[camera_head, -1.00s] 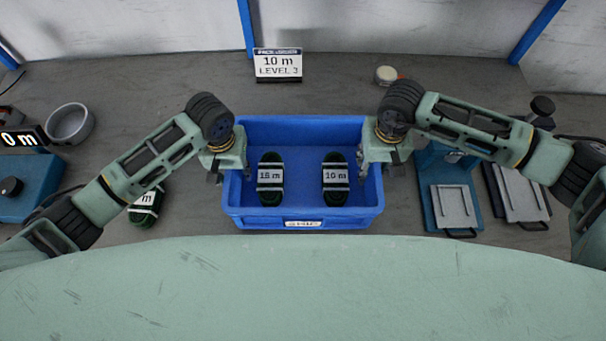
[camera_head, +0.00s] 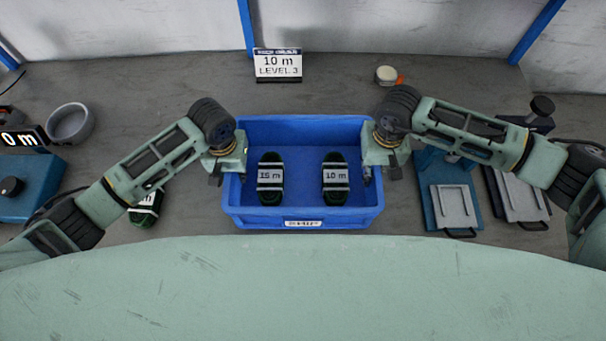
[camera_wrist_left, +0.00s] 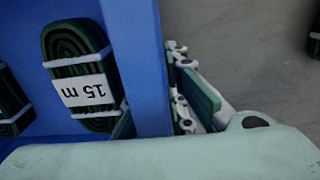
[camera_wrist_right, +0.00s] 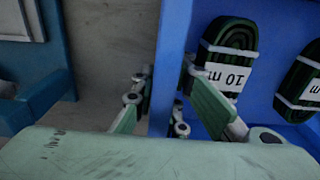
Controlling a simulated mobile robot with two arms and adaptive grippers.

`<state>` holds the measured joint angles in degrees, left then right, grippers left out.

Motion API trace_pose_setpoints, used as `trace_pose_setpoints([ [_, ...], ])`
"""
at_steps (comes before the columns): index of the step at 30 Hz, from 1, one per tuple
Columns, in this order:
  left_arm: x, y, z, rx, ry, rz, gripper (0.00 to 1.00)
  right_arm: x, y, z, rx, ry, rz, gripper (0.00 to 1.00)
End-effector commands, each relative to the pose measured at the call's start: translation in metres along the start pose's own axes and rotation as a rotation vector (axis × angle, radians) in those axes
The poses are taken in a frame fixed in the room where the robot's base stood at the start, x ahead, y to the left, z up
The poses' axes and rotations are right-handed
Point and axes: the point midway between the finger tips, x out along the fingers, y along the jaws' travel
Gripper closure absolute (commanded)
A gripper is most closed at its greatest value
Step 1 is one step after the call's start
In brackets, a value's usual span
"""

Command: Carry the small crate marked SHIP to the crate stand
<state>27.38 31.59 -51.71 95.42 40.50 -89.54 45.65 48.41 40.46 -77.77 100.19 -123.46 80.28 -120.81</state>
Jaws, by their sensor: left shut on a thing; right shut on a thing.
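The small blue crate (camera_head: 303,216) stands on the bench in the middle of the head view, with a white label on its front wall too small to read. Inside lie two dark green coiled cables, one tagged 15 m (camera_head: 271,178) and one tagged 10 m (camera_head: 335,178). My left gripper (camera_head: 230,176) is shut on the crate's left wall, with a finger on each side of the wall in the left wrist view (camera_wrist_left: 152,70). My right gripper (camera_head: 378,172) is shut on the right wall, which runs between its fingers in the right wrist view (camera_wrist_right: 170,70).
A sign reading 10 m LEVEL 3 (camera_head: 278,66) stands behind the crate. At left are a grey bowl (camera_head: 70,123), a blue device with a display (camera_head: 28,180) and another green coil (camera_head: 146,203). Blue and grey fixtures (camera_head: 452,205) stand close at right. No crate stand is identifiable.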

Motion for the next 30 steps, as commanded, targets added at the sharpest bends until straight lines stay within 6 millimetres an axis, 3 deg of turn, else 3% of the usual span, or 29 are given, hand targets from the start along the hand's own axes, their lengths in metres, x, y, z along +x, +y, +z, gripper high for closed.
trace_pose_setpoints([
  [20,-0.005,0.0,-0.001,0.0,0.003,0.002,1.0,-0.005,0.0,-0.001,0.0,0.003,-0.002,1.0],
  [30,-0.028,0.0,-0.001,0.0,0.003,0.001,1.0,-0.028,-0.001,-0.001,0.0,0.003,-0.002,1.0],
])
